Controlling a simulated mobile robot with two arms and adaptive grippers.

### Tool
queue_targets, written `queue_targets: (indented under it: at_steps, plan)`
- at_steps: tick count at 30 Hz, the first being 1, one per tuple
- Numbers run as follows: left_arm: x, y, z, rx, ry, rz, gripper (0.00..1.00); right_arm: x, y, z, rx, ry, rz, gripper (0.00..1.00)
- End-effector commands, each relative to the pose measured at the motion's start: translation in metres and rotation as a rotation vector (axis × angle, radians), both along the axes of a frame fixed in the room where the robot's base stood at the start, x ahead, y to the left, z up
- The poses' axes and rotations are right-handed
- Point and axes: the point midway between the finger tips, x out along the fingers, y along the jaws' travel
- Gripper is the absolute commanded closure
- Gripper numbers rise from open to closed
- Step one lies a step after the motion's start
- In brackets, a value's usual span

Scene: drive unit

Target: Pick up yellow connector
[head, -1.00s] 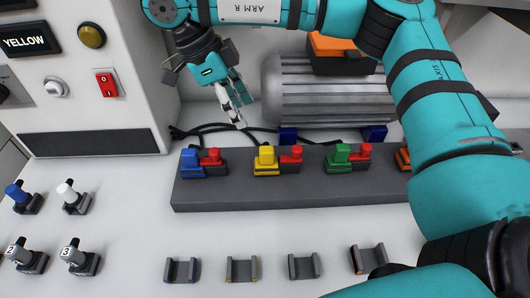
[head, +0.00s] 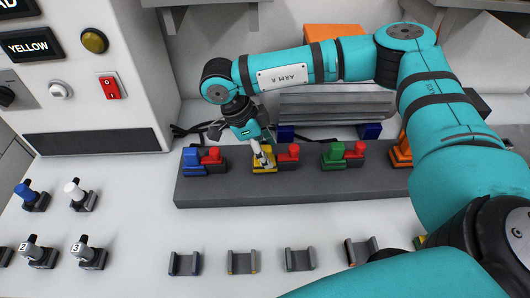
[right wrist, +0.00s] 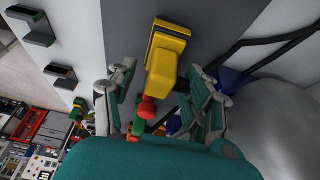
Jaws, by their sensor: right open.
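The yellow connector (head: 262,165) sits upright on the grey connector block (head: 290,190), between the blue connector (head: 191,160) and the green connector (head: 334,155). My right gripper (head: 262,152) is over it in the head view, and its fingers partly cover the connector. In the right wrist view the yellow connector (right wrist: 165,58) lies between the two spread fingers of my right gripper (right wrist: 160,92), with a gap on each side. The right gripper is open and holds nothing. My left gripper is not in view.
Red switches (head: 288,152) stand beside the connectors on the block. A ribbed grey motor (head: 335,105) is behind it. Several empty holders (head: 241,262) stand in front. A control panel (head: 85,100) rises at the left. Clear worktop lies between block and holders.

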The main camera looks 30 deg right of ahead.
Motion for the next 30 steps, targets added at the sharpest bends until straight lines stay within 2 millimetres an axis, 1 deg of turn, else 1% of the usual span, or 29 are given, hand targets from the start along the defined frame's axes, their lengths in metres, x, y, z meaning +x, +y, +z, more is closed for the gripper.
queue_targets:
  at_steps: [6, 7, 18, 19, 30]
  plan:
    - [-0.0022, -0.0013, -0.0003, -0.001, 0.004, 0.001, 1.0, -0.0002, -0.0004, -0.002, 0.0, 0.0, 0.001, 0.48]
    - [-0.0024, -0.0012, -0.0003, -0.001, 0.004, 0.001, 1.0, -0.0002, -0.0004, -0.0019, 0.0, 0.0, 0.001, 0.49]
    - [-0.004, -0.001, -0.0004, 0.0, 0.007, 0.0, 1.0, 0.0, -0.0003, -0.0015, 0.0, -0.001, 0.0, 0.98]
    - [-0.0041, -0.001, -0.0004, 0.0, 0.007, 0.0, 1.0, 0.0, -0.0003, -0.0015, 0.0, -0.001, 0.0, 1.0]
    - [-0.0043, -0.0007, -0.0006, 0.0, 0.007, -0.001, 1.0, 0.0003, -0.0003, -0.0008, 0.0, -0.002, 0.001, 1.0]
